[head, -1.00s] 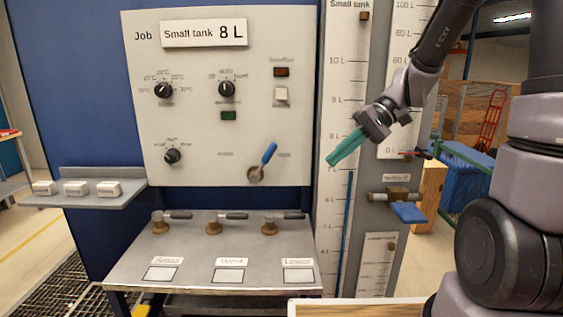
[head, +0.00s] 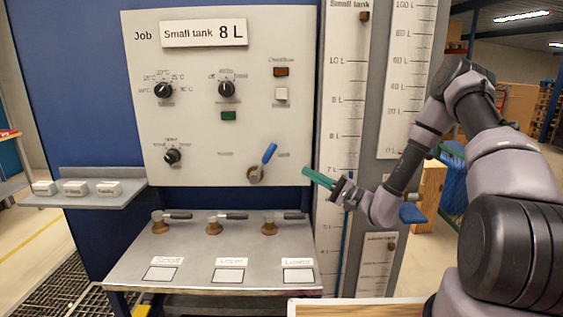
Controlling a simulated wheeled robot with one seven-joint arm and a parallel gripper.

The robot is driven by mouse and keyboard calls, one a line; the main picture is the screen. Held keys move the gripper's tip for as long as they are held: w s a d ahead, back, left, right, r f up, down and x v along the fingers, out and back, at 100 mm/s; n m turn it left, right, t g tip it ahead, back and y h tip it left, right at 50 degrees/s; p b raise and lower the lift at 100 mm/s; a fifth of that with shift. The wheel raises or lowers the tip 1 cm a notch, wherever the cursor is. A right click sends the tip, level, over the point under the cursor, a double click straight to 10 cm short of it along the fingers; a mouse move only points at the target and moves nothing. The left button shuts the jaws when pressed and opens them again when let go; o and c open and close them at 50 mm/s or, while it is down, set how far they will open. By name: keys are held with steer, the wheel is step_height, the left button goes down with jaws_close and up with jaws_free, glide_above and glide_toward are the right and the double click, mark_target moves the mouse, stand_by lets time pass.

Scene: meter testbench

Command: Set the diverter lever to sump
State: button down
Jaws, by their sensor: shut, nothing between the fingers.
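A lever with a blue handle (head: 269,153) sits on a round metal pivot (head: 256,174) low on the right of the pale panel. Its handle points up and slightly right. A small label (head: 225,154) is to its left and another (head: 285,155) to its right; both are too blurred to read. My gripper (head: 307,172) has teal fingers that are shut and empty. It points left at the panel's lower right edge, to the right of the lever and a little below its handle, apart from it in the picture.
Three valves with grey handles (head: 178,216) stand on the sloping bench (head: 135,265) below. A shelf (head: 135,194) with white blocks is at left. The tall gauge board (head: 345,110) stands behind my gripper. A blue handle (head: 411,213) shows beside my arm.

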mark_target(264, 163)
steer(key=w+f+m+t, duration=0.1)
steer(key=t, duration=0.1)
steer(key=w+d+f+m+t+h, duration=0.1)
steer(key=f+t, duration=0.1)
steer(key=f+m+t+h, duration=0.1)
steer(key=m+t, duration=0.1)
steer(key=shift+w+d+f, duration=0.35)
steer(key=shift+w+d, duration=0.05)
steer(key=shift+a+r, duration=0.1)
steer(key=s+a+x, duration=0.1)
steer(key=s+x, duration=0.1)
steer(key=x, duration=1)
steer(key=shift+a+r, duration=0.3)
steer(key=shift+a, duration=0.2)
steer(key=shift+r+g, duration=0.1)
steer(key=shift+g, duration=0.2)
